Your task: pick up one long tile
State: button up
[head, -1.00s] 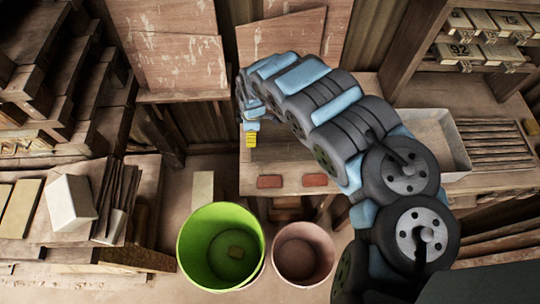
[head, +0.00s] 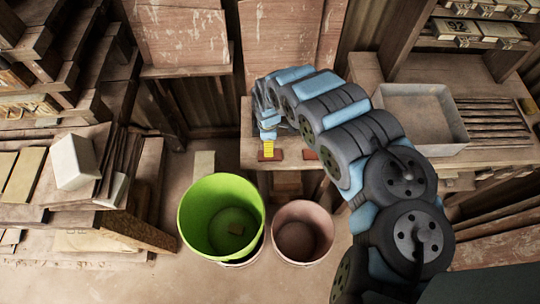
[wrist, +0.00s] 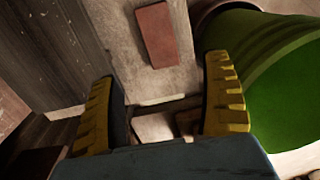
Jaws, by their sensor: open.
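Two oblong red-brown tiles lie at the front edge of the wooden bench. The left tile (head: 279,154) is partly hidden behind my gripper (head: 268,155), and the right tile (head: 310,154) is partly by my arm. My gripper points down over the left tile in the head view; the height between them is hard to tell. In the wrist view my gripper (wrist: 163,80) is open with yellow ridged fingers and nothing held between them. One red-brown tile (wrist: 156,35) shows ahead of the fingertips there, apart from them; I cannot tell which of the two it is.
A green bucket (head: 190,230) and a pinkish bucket (head: 302,212) stand on the floor before the bench (head: 245,130). A grey tray (head: 455,115) sits on the bench at right. A white block (head: 74,162) and cream slabs (head: 25,165) lie at left.

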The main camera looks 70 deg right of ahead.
jog(key=shift+f+b, duration=0.75)
jog(key=shift+f, duration=2.4)
jog(key=shift+f+b, duration=0.45)
jog(key=shift+f, duration=1.6)
jog(key=shift+s, duration=0.1)
jog(key=c, duration=1.3)
